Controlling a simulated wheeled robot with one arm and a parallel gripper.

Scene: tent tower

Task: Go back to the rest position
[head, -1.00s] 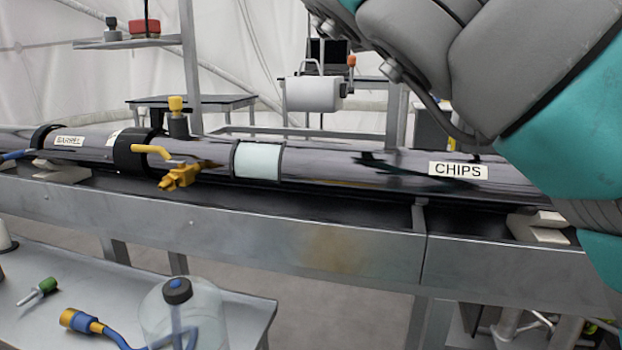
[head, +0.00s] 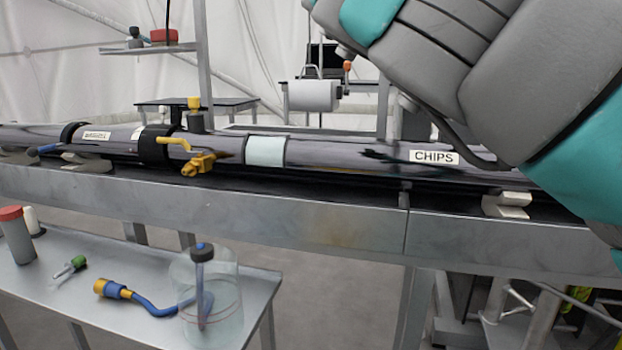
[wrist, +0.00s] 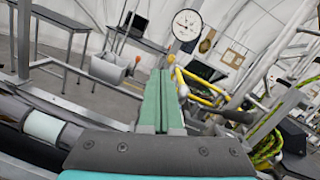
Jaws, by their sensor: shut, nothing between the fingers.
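My gripper (wrist: 162,100) shows in the wrist view as two green fingers pressed together, shut and empty, pointing out over the pipe toward the far side of the tent. In the head view my grey and teal arm fills the upper right, in front of the pipe's right end; the fingers are out of that view. The long dark pipe (head: 335,157) lies along a metal trough (head: 290,216), with a "CHIPS" label (head: 434,157) near its right part. It also shows at the left of the wrist view (wrist: 12,108).
A side table (head: 240,285) at lower left holds a clear container (head: 228,300), a blue hose with a yellow end (head: 112,289), a green-capped tube (head: 68,268) and a red-capped bottle (head: 17,235). A yellow valve (head: 198,163) sticks out from the pipe.

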